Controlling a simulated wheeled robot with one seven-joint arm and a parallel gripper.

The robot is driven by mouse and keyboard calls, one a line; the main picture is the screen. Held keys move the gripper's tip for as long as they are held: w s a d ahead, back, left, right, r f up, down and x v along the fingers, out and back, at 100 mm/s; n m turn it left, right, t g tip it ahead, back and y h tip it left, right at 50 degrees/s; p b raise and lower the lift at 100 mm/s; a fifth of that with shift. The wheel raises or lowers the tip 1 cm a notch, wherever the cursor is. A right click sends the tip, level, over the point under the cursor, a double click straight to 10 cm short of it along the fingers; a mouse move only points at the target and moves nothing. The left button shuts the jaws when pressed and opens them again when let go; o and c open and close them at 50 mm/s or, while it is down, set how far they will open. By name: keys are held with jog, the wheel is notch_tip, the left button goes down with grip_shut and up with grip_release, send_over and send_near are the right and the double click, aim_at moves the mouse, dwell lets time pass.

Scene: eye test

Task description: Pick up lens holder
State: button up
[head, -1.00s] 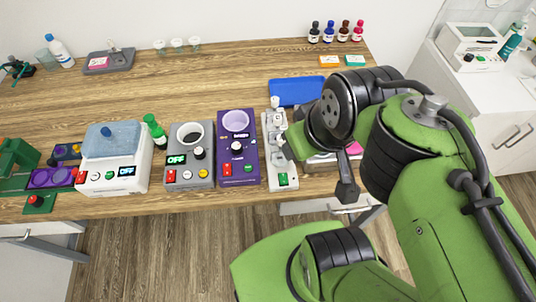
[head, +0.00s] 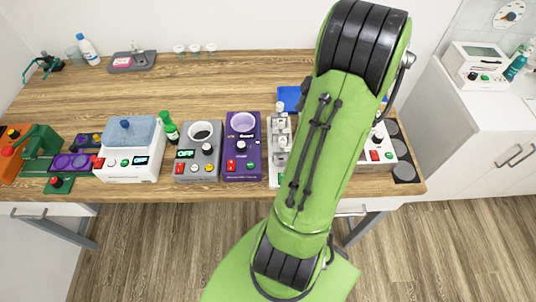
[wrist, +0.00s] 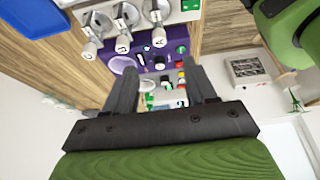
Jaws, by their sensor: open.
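I cannot tell for certain which thing is the lens holder. A small dark stand with green parts (head: 42,66) is at the far left back of the bench, too small to make out. My gripper (wrist: 160,70) is open, with nothing between its two dark fingers in the wrist view. Beyond the fingers are the purple device (wrist: 148,50) with a pale ring and the white strip with several grey knobs (wrist: 158,12). In the head view my arm hides the gripper. The purple device also shows there (head: 241,160), left of my arm.
The wooden bench (head: 200,95) has clear room behind the front row of devices. The row includes a grey device (head: 197,165), a white bath with a blue lid (head: 130,160) and a green bottle (head: 169,128). A white cabinet (head: 480,125) stands right. My arm hides the bench's right-centre.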

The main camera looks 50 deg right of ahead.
aim_at(284, 139)
jog(key=b+x, duration=0.1)
jog(key=x, duration=1.4)
jog(key=shift+w, duration=0.15)
grip_shut()
